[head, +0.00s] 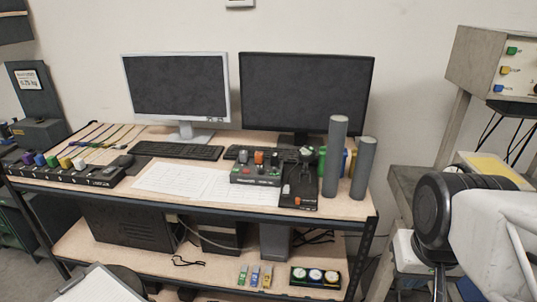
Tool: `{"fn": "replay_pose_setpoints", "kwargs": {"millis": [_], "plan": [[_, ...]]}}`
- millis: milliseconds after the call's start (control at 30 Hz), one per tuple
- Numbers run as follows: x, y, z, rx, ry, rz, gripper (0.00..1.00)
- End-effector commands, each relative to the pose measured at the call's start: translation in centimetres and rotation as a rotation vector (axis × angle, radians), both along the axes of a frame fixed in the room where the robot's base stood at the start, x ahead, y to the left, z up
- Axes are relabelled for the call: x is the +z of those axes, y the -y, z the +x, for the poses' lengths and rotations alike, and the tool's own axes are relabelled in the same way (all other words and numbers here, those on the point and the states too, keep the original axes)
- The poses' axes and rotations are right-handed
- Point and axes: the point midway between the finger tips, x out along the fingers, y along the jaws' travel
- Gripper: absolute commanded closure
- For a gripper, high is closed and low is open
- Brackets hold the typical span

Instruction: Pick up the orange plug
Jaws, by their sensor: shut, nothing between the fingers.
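A small upright orange piece (259,157) shows at the back of a dark control box (256,178) in the middle of the table; I cannot tell whether it is a plug or a knob. My gripper is not in view; part of my white and black arm shows at the lower right.
Two tall grey cylinders (337,150) stand at the table's right end, close to the black panel. Two monitors (306,95), a keyboard (179,151) and white papers (175,180) take up the middle. A grey machine (490,58) stands to the right.

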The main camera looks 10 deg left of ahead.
Motion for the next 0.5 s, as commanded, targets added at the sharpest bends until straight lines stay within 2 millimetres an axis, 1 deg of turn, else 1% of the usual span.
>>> {"fn": "replay_pose_setpoints", "kwargs": {"millis": [300,333,500], "plan": [[0.0,0.0,0.0,0.0,0.0,0.0,1.0],[0.0,0.0,0.0,0.0,0.0,0.0,0.98],[0.0,0.0,0.0,0.0,0.0,0.0,0.72]]}}
